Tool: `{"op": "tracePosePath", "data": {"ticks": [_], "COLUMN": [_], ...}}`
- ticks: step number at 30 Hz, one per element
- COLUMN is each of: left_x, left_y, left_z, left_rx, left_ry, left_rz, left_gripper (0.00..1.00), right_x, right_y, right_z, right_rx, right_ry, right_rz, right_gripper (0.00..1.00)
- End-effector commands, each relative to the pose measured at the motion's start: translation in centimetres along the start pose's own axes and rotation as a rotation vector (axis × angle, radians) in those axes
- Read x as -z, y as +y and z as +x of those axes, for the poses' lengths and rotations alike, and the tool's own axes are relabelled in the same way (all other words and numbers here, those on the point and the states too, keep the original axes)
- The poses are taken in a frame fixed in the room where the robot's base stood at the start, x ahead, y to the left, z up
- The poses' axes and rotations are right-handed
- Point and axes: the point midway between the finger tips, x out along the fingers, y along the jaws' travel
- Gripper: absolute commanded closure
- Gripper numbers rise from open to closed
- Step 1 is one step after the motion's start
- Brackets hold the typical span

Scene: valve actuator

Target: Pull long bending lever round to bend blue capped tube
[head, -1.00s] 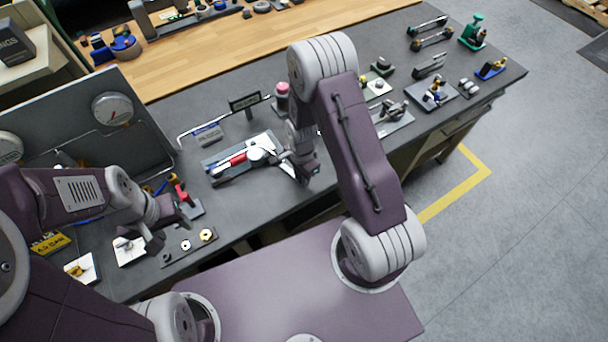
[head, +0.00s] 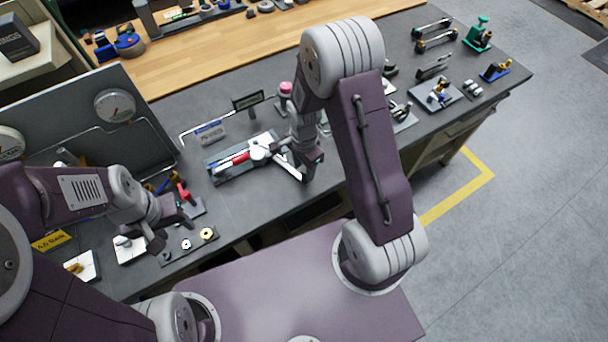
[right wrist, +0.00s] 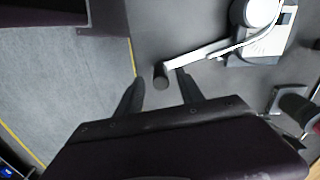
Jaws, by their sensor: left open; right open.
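The tube bender (head: 236,172) sits on a grey plate on the dark bench, with a red part and a round pale head. Its long pale lever (head: 288,169) points toward the bench's front edge. In the right wrist view the lever (right wrist: 205,52) ends in a dark tip, seen between the fingertips of my open right gripper (right wrist: 160,80); I cannot tell whether they touch. In the head view my right gripper (head: 307,172) is beside the lever's end. My left gripper (head: 172,228) is open, above small parts at the left. I cannot clearly make out the tube's blue cap.
A thin bent rod (head: 222,123) and a small sign (head: 248,100) stand behind the bender. A gauge panel (head: 90,110) is at the left. Several fixtures, including a plate with parts (head: 438,96), lie to the right. A red-handled part (head: 186,193) is near my left gripper.

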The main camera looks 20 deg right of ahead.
Motion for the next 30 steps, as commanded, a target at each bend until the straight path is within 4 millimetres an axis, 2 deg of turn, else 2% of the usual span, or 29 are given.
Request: {"op": "tracePosePath", "data": {"ticks": [3,8,23,25,28,30], "left_x": [0.0,-0.1,0.0,-0.1,-0.2,-0.4], "left_y": [0.0,0.0,0.0,0.0,-0.1,-0.1], "left_z": [0.3,0.4,0.4,0.9,2.5,3.9], "left_rx": [0.000,0.000,0.000,0.000,0.000,0.000], "left_ry": [0.000,0.000,0.000,0.000,0.000,0.000], "left_rz": [0.000,0.000,0.000,0.000,0.000,0.000], "left_gripper": [0.51,0.51,0.51,0.51,0.51,0.51], "right_x": [0.0,0.0,-0.1,0.0,0.2,-0.1], "right_y": [0.0,0.0,0.1,-0.1,-1.1,0.0], "right_z": [-1.9,-3.2,-3.4,-3.0,-4.3,-5.4], "right_rx": [0.002,0.000,-0.002,0.006,0.076,0.121], "right_ry": [0.001,0.000,0.000,0.002,0.021,0.034], "right_rz": [0.000,-0.001,0.000,-0.001,-0.001,-0.027], "right_gripper": [0.55,0.55,0.55,0.55,0.55,0.55]}}
